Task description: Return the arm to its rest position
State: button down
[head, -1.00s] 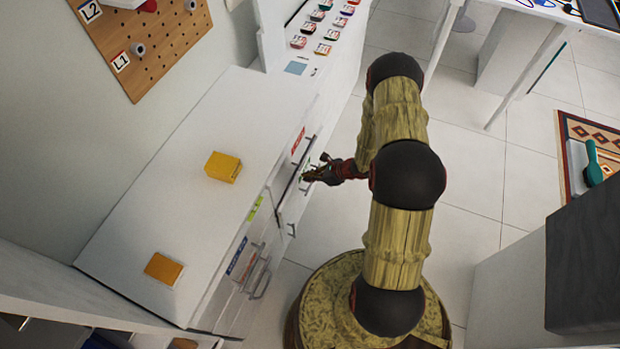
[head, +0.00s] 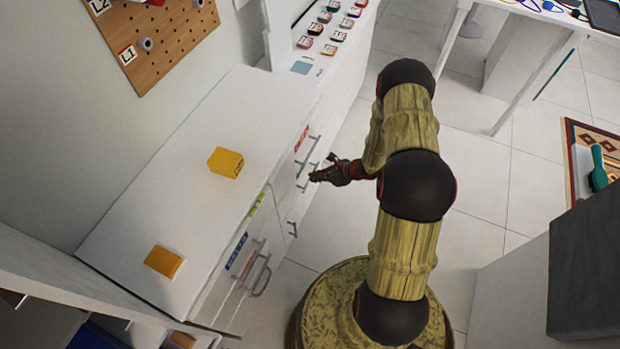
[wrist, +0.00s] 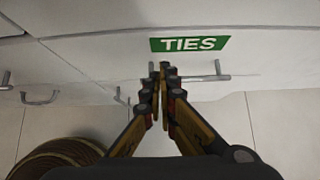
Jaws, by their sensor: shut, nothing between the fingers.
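My gripper (head: 322,174) is at the end of my bent arm, to the left of the arm's middle joint in the head view, beside the drawer fronts of the white cabinet (head: 150,215). In the wrist view my gripper (wrist: 162,80) is shut and empty, its fingertips together. Behind the tips are a drawer handle (wrist: 205,77) and a green label reading TIES (wrist: 189,44). I cannot tell from the wrist view how wide the gap between fingertips and handle is.
Two yellow-orange boxes, one farther (head: 226,162) and one nearer (head: 163,262), rest on the cabinet top. A pegboard (head: 160,45) hangs on the wall. A dark-topped block (head: 590,270) stands at the right. Tiled floor (head: 480,180) is open right of my arm.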

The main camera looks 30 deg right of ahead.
jog(key=p+v, duration=0.2)
jog(key=v, duration=0.7)
jog(key=shift+r+p, duration=0.3)
jog(key=shift+p, duration=0.05)
jog(key=shift+s+d, duration=0.1)
jog(key=shift+d, duration=0.05)
jog(key=s+a+n+g+y, duration=0.2)
jog(key=s+a+n, duration=0.1)
jog(key=s+a, duration=0.2)
jog(key=s+a+r+n+h, duration=0.2)
jog(key=r+n, duration=0.6)
jog(key=r, duration=0.8)
jog(key=s+a+r+n+h, duration=0.3)
jog(key=s+a+r+n, duration=0.3)
jog(key=r, duration=1)
jog(key=s+a+r+n+h, duration=0.2)
jog(key=s+a+r+n, duration=0.3)
jog(key=r+n, duration=0.6)
notch_tip(320, 180, up, 5)
jog(key=s, duration=0.2)
jog(key=shift+s+t+h, duration=0.3)
jog(key=shift+s, duration=0.1)
jog(key=shift+a, duration=0.15)
